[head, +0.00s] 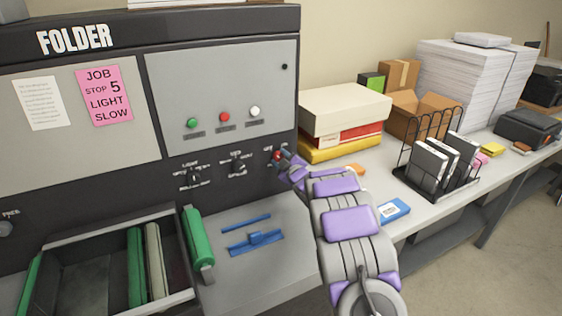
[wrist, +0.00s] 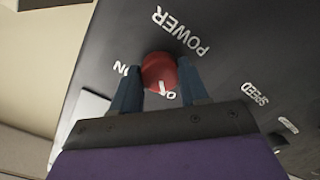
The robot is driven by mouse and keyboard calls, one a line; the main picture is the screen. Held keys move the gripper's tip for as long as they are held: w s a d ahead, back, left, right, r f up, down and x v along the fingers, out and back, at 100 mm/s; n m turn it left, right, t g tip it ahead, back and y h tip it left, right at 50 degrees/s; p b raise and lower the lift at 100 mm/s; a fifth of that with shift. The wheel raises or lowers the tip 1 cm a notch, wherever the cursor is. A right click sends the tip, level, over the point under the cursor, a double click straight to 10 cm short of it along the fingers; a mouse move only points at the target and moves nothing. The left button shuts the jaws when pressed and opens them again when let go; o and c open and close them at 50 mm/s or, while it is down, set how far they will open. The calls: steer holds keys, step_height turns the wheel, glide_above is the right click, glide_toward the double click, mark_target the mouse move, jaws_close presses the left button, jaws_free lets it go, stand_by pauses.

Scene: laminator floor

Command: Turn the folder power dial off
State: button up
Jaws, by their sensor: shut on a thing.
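The power dial is a red round knob (wrist: 159,72) on the dark panel, with the word POWER beside it and ON and a partly hidden OFF label around it in the wrist view. A white pointer mark shows on the knob near the OFF letters. My gripper (wrist: 158,88) has its two dark blue fingers on either side of the knob, shut on it. In the head view the red knob (head: 277,155) shows at the right end of the folder's (head: 75,39) lower panel, with my gripper (head: 284,160) at it and covering part of its label.
Other dials, for light (head: 193,177) and speed (head: 236,168), sit left of the power dial. Green, red and white buttons are above. A side table (head: 350,175) holds boxes, paper stacks and a wire rack (head: 430,165).

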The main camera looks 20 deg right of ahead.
steer(key=shift+f, duration=0.2)
steer(key=o, duration=1)
steer(key=shift+r, duration=0.1)
steer(key=shift+o, duration=0.2)
steer(key=shift+s, duration=0.1)
steer(key=s+p, duration=0.3)
steer(key=s, duration=1.4)
steer(key=shift+d+r, duration=0.35)
steer(key=shift+r, duration=0.1)
